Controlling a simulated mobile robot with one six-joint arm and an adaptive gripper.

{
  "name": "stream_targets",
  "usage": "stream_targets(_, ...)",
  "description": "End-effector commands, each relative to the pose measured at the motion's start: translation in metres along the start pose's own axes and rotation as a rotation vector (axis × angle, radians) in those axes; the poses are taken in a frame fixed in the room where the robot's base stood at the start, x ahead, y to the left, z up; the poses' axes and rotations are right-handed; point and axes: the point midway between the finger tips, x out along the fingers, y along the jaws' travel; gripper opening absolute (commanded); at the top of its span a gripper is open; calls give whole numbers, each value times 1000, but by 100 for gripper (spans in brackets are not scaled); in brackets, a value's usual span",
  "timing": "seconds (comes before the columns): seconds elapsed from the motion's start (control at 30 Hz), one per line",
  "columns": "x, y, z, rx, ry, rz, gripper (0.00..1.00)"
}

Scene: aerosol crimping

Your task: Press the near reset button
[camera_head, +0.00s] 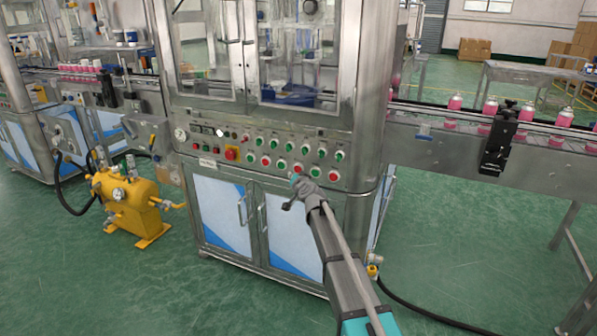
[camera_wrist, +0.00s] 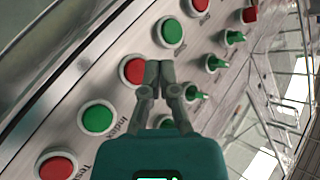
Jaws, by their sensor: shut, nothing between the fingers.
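The control panel (camera_head: 240,150) on the steel machine carries rows of red and green buttons. My gripper (camera_head: 295,179) is at the panel's lower row, its fingers shut and empty. In the wrist view the closed fingertips (camera_wrist: 158,73) overlap the right edge of a red button (camera_wrist: 132,70); I cannot tell whether they touch it. A green button (camera_wrist: 97,118) and another red button (camera_wrist: 56,165) lie below left, and a green button (camera_wrist: 171,32) lies above. No readable label shows which button is the reset button.
Green knobs (camera_wrist: 215,62) stick out along the row right of the fingers. Blue-white cabinet doors (camera_head: 292,231) lie below the panel. A conveyor (camera_head: 430,120) with pink cans runs right. A yellow pump unit (camera_head: 130,205) stands left. Green floor in front is mostly clear.

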Motion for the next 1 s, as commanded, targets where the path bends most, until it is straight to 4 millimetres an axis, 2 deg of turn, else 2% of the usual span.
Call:
stream_targets(0.4,-20,-14,14,0,0,0,0)
stream_targets(1.0,-22,-15,16,-1,-2,0,0)
